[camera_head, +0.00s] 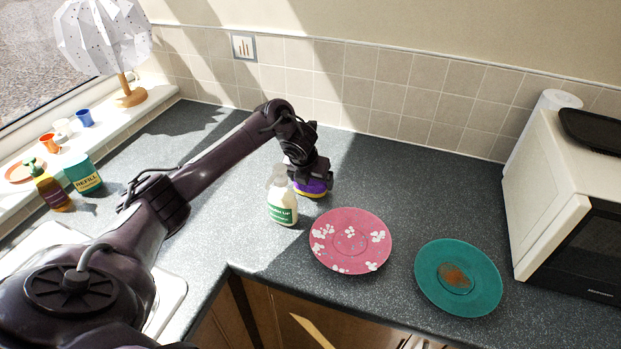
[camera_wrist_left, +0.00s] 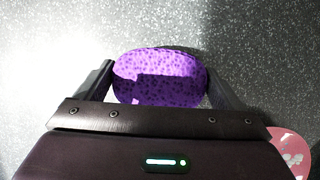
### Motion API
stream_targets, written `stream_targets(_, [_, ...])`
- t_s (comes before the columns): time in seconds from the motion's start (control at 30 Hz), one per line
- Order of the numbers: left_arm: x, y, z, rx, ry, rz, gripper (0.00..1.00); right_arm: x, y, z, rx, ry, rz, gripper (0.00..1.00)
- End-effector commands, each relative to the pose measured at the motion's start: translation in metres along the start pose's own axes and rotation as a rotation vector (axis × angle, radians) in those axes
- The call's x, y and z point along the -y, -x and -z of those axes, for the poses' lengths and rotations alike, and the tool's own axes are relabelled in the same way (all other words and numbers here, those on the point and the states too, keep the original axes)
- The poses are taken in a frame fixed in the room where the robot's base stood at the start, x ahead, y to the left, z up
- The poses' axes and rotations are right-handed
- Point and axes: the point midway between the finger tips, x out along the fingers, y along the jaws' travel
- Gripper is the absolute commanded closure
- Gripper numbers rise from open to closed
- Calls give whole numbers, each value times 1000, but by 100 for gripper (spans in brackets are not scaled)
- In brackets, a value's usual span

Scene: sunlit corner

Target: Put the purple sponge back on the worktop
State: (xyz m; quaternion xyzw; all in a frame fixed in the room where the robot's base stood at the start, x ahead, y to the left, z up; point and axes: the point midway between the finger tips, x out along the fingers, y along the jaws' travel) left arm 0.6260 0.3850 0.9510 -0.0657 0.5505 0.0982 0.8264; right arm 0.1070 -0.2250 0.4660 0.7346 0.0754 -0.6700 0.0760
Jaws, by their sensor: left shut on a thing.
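The purple sponge (camera_wrist_left: 165,78) sits between the two fingers of my left gripper (camera_wrist_left: 160,85) in the left wrist view. In the head view the purple sponge (camera_head: 311,187) shows below my left gripper (camera_head: 308,180), with a yellow layer along its lower side. The left gripper is shut on it, low over the grey speckled worktop (camera_head: 225,215). I cannot tell whether the sponge touches the worktop. My right gripper is in neither view.
A white bottle with a green label (camera_head: 282,203) stands just left of the sponge. A pink plate (camera_head: 350,240) with white spots lies in front, and a teal plate (camera_head: 485,285) with a brown stain lies to the right. A microwave (camera_head: 545,190) stands far right.

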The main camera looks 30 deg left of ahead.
Motion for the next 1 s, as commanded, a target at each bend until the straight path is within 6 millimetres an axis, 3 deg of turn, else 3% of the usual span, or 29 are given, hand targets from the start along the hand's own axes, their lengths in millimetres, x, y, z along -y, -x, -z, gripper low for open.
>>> stream_targets(0.3, [0, -4, 2, 0, 0, 0, 30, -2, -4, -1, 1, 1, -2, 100])
stream_targets(0.33, [0, -4, 1, 0, 0, 1, 10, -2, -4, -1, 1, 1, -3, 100])
stream_targets(0.4, [0, -3, 1, 0, 0, 1, 1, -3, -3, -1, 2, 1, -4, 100])
stream_targets(0.67, [0, -1, 0, 0, 0, 0, 0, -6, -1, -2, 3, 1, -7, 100])
stream_targets(0.83, [0, 16, -1, 3, -3, 2, 0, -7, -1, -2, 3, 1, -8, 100])
stream_targets(1.0, [0, 53, -2, 5, -4, 2, 0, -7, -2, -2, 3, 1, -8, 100])
